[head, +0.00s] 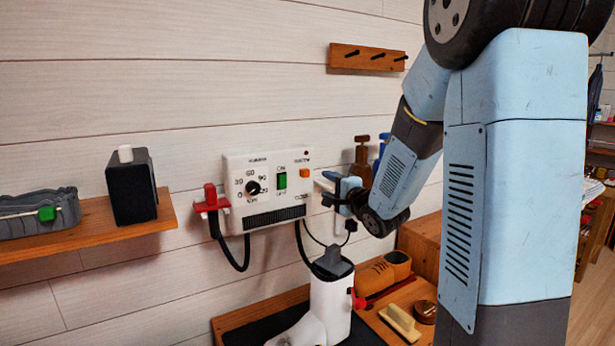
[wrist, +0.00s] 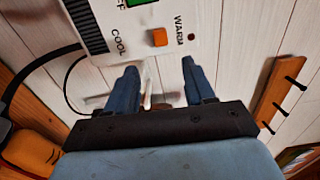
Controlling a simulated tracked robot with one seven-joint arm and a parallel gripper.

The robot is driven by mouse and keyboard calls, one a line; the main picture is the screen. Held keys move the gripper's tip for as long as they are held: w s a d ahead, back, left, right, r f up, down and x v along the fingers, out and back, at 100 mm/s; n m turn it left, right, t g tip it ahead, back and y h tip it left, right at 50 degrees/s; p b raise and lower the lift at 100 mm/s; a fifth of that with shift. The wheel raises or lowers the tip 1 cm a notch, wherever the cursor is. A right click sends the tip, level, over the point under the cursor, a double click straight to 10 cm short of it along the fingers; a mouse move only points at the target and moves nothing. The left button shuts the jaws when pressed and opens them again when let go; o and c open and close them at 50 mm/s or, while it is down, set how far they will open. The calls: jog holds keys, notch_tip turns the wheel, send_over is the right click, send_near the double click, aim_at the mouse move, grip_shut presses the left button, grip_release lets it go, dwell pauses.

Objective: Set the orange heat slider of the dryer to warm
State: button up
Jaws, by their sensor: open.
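The dryer (head: 235,212) is a white wall box with a dial, a green switch (head: 282,181) and an orange heat slider (head: 305,172). In the wrist view the orange slider (wrist: 158,38) sits between the printed words COOL and WARM, nearer WARM. My gripper (head: 328,189) is beside the dryer's right edge, below and right of the slider. In the wrist view its two blue fingers (wrist: 159,67) are spread apart and empty. The slider shows beyond the fingertips, between their lines, and is not touched.
A red clip (head: 211,202) with a black hose is on the dryer's left. A peg rail (head: 367,58) is above right. A shelf (head: 95,236) holds a dark box (head: 132,188).

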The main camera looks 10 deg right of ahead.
aim_at(307, 174)
jog(key=x, duration=1.2)
jog(key=shift+w+a, duration=0.1)
grip_shut()
dwell(0.4)
